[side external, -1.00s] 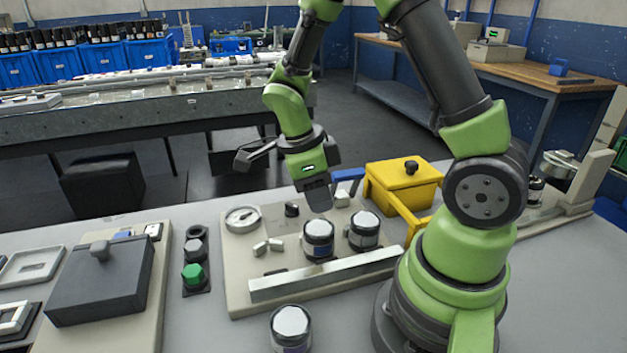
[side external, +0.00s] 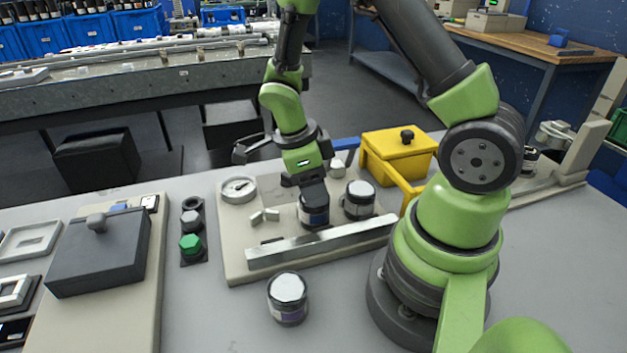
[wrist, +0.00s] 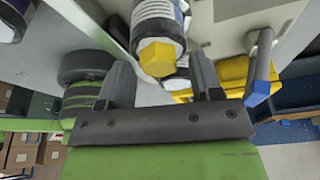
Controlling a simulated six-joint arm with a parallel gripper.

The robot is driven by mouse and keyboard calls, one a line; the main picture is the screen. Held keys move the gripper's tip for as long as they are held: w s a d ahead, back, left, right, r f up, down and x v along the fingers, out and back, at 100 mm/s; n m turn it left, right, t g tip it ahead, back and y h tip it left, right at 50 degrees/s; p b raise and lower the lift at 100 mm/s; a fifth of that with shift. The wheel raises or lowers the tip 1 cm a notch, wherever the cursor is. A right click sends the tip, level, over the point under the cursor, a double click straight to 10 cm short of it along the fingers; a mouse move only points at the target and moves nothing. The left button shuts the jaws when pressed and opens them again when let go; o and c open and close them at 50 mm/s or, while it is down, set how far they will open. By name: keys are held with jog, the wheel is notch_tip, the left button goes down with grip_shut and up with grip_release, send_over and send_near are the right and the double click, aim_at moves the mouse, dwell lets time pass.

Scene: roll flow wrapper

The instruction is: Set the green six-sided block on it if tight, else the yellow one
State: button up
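The green six-sided block (side external: 191,243) sits in a dark holder strip left of the grey panel. The yellow six-sided block (wrist: 157,57) shows in the wrist view against the dark top end of a jar (wrist: 156,14); it appears to rest there. My gripper (wrist: 160,78) has a finger on each side of the yellow block, with visible gaps, so it looks open. In the side view my gripper (side external: 309,190) points down at the left jar (side external: 313,214) on the panel and hides its top and the yellow block.
A second white-topped jar (side external: 359,200) stands close right. Another jar (side external: 288,298) stands in front of a metal rail (side external: 322,243). A dial (side external: 239,189) is at the panel's back left. A yellow box (side external: 400,158) and a dark lidded box (side external: 98,252) flank the area.

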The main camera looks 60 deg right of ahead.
jog(key=v, duration=1)
jog(key=s+a+r+n+t+y, duration=0.2)
jog(key=s+r+n+t, duration=0.3)
jog(key=n, duration=0.7)
jog(key=s+a+r+n+t+y, duration=0.1)
jog(key=s+a+r+n+t, duration=0.3)
jog(key=n, duration=0.9)
jog(key=shift+s+a+r+t+y, duration=0.4)
jog(key=shift+s+r, duration=0.05)
jog(key=shift+r, duration=1.3)
